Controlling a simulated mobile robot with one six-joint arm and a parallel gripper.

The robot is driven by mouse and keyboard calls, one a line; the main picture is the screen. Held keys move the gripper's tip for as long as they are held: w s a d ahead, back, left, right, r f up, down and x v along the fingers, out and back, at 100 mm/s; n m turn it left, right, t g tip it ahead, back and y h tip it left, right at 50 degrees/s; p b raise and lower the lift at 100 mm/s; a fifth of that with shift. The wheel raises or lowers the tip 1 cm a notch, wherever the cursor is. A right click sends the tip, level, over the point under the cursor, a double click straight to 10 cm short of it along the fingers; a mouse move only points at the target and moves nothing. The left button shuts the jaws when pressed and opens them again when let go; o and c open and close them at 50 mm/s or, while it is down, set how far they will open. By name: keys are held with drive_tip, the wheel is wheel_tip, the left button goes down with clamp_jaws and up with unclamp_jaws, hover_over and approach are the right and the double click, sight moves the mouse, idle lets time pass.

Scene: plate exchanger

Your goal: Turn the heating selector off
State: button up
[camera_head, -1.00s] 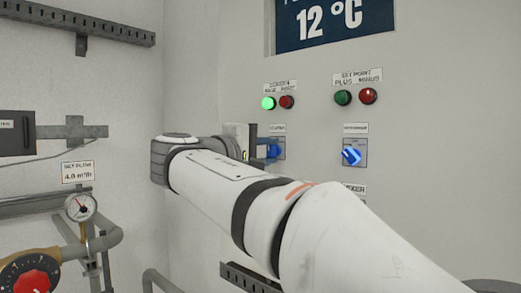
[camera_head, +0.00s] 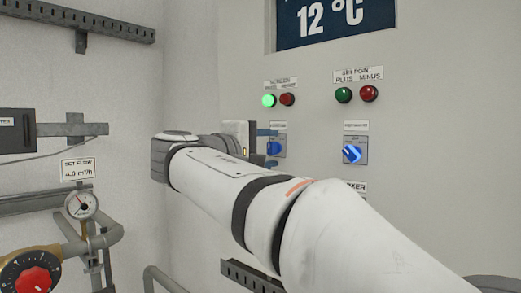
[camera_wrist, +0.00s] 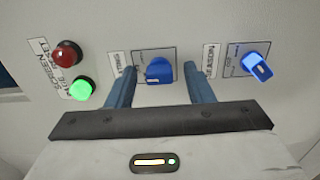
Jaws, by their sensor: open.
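A blue rotary knob (camera_wrist: 158,70) on a grey plate shows in the wrist view, between the two blue fingers of my gripper (camera_wrist: 160,78). Its label is partly covered but seems to end in "TING", which fits the heating selector. In the head view the knob (camera_head: 273,148) shows in part behind my gripper (camera_head: 264,140). My gripper is open, with one finger on each side of the knob. A gap shows between the knob and each finger; contact is not visible.
Another blue knob (camera_wrist: 256,66) sits to the right in the wrist view. Green (camera_head: 269,100) and red (camera_head: 287,99) buttons are above the knob in the head view. Another blue selector (camera_head: 354,152) stands right. A display (camera_head: 335,20) reads 12 °C.

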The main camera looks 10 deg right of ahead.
drive_tip(key=shift+a, duration=0.1)
drive_tip(key=b+v, duration=0.2)
drive_tip(key=v, duration=0.5)
drive_tip(key=shift+s+a, duration=0.25)
